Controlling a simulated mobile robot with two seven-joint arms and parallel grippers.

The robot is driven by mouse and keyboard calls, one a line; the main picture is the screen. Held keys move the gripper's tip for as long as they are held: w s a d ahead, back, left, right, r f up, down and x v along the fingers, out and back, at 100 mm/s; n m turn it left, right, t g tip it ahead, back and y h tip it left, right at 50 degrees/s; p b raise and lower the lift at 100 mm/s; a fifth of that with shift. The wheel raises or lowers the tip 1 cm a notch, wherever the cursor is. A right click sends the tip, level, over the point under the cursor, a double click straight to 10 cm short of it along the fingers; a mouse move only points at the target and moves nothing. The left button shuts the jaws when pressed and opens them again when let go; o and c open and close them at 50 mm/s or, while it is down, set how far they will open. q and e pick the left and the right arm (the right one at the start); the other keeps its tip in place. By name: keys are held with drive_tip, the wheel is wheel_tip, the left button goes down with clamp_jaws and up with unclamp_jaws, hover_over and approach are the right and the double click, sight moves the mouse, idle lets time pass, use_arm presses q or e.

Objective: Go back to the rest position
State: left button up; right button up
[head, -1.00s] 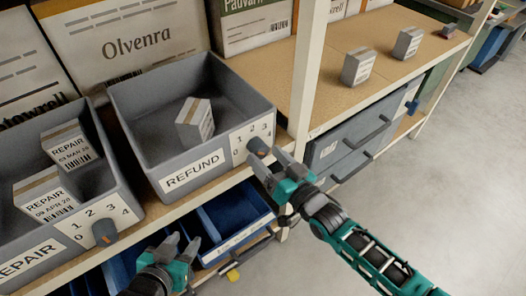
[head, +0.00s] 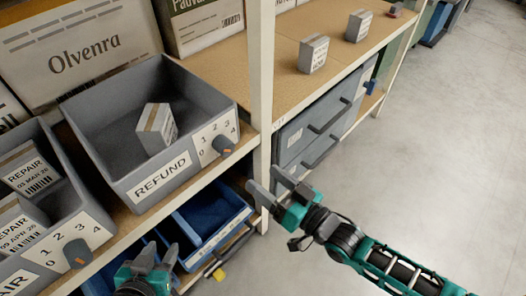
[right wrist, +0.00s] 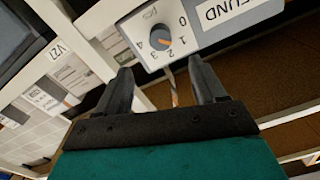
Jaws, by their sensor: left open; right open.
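My right gripper (head: 268,188) is open and empty, beside the shelf post and just below and right of the REFUND bin's dial. In the right wrist view its two fingers (right wrist: 160,82) are spread, with the dial (right wrist: 160,38) beyond them and nothing between them. My left gripper (head: 161,258) is open and empty at the bottom, in front of the lower shelf. The grey REFUND bin (head: 95,100) holds one small box (head: 157,128). The dial (head: 222,146) on its front is apart from my right gripper.
A REPAIR bin (head: 85,210) with small boxes stands at left. Blue bins (head: 215,222) sit below. The white shelf post (head: 261,90) is close to my right gripper. Small boxes (head: 313,54) stand on the right shelf. The floor (head: 430,130) at right is clear.

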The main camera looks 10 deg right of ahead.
drive_tip(key=s+d+f+m+g+h, duration=0.1)
drive_tip(key=s+d+f+g+h, duration=0.2)
drive_tip(key=s+d+f+h, duration=0.5)
drive_tip(key=shift+d+f+g+h, duration=0.3)
drive_tip(key=shift+d, duration=0.65)
drive_tip(key=shift+s, duration=0.1)
